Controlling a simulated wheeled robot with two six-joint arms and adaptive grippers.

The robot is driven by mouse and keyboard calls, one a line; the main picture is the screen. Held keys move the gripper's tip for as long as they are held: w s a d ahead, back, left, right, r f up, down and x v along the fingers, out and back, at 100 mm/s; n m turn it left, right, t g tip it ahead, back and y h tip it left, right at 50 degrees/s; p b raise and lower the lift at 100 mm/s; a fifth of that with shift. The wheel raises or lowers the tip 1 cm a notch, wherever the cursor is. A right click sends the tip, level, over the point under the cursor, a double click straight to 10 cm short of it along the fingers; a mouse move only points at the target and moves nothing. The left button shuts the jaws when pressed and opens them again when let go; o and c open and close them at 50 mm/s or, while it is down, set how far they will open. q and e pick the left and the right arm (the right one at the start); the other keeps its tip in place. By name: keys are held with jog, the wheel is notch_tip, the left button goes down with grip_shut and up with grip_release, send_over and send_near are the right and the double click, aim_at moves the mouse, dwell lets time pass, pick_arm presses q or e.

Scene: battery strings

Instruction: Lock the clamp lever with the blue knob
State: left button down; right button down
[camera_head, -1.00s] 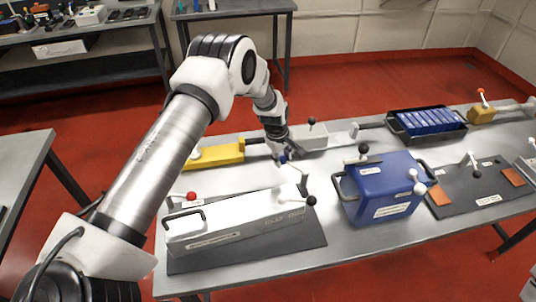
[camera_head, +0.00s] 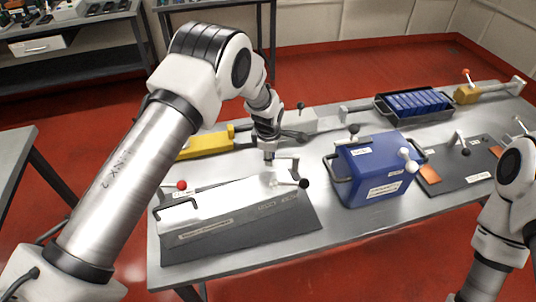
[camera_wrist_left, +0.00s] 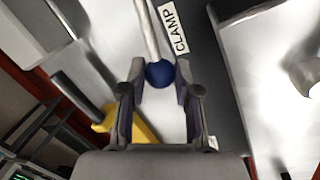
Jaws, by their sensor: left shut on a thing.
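The blue knob (camera_wrist_left: 160,73) sits on the end of a thin pale clamp lever (camera_wrist_left: 147,28) in the left wrist view, beside a label reading CLAMP (camera_wrist_left: 174,29). My left gripper (camera_wrist_left: 160,80) has a fingertip on each side of the knob and is shut on it. In the head view my left gripper (camera_head: 268,157) points down behind the white battery box (camera_head: 225,212), at its far right end. The knob is hidden there by the gripper. My right arm shows at the right edge, but its gripper is out of view.
A red knob (camera_head: 182,185) and a black knob (camera_head: 304,183) stand close by on the white box's fixture. A blue battery box (camera_head: 372,163) stands to the right. Yellow (camera_head: 207,144) and pale clamp blocks line the table's back. A tray of blue cells (camera_head: 385,108) lies farther back.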

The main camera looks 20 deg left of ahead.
pick_arm(q)
jog(key=shift+s, duration=0.15)
jog(key=c, duration=0.8)
grip_release()
jog(key=r, duration=0.4)
jog(key=s+r, duration=0.1)
jog(key=r, duration=0.2)
jog(key=s+r, duration=0.1)
jog(key=r, duration=0.3)
jog(key=shift+d+r, duration=0.2)
jog(key=shift+r, duration=0.1)
